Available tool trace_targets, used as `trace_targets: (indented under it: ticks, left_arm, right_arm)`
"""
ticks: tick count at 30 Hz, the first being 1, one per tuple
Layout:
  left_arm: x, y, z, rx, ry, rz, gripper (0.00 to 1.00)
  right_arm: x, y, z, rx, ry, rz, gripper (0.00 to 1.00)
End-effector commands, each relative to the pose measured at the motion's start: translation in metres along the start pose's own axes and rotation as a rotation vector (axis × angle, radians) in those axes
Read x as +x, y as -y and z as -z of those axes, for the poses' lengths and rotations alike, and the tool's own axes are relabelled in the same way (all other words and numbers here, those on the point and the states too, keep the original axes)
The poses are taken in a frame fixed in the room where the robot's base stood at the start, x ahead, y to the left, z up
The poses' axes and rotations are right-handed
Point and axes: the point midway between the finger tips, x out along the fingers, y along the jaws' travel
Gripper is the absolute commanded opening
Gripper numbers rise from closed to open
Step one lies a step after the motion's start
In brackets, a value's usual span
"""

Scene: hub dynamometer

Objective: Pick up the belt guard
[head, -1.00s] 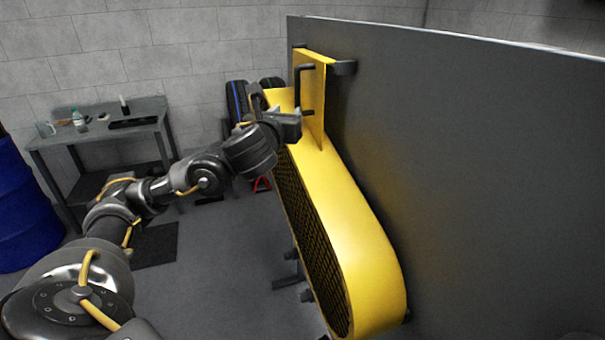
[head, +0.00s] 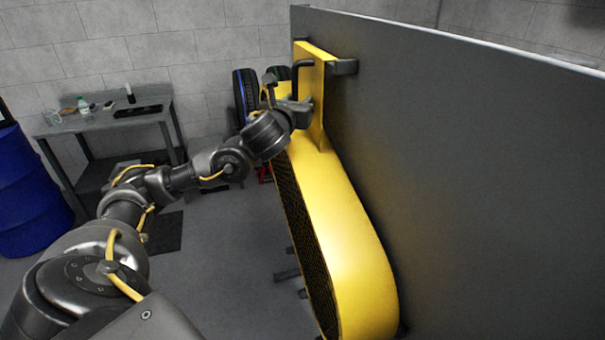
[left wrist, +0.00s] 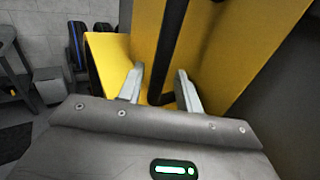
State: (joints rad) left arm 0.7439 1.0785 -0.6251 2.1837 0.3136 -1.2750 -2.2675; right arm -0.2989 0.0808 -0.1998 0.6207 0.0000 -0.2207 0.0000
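The belt guard (head: 345,235) is a long yellow housing with a rounded near end and dark mesh on its left side. It stands against a grey panel, with an upright yellow plate at its far end. A black bar handle (head: 297,72) sticks out from that plate. My left gripper (head: 306,106) is at the plate, by the lower part of the handle. In the left wrist view the guard (left wrist: 230,45) fills the background. The black handle (left wrist: 166,50) runs between the two open fingers (left wrist: 160,82), with gaps beside it. My right gripper is out of view.
The tall grey panel (head: 460,160) closes off the right side, with a dark bracket (head: 343,67) at the plate's top. A workbench (head: 105,120) with small items, a blue barrel (head: 28,195) and tyres (head: 245,92) stand at the left and back. Floor left of the guard is mostly clear.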

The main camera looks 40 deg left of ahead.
Motion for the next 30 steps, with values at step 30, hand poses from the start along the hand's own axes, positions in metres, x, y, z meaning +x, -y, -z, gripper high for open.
trace_targets:
  ticks: [30]
  left_arm:
    - [-0.0009,0.002,0.0014,-0.001,-0.001,0.005,0.0]
  right_arm:
    - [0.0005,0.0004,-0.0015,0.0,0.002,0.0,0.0]
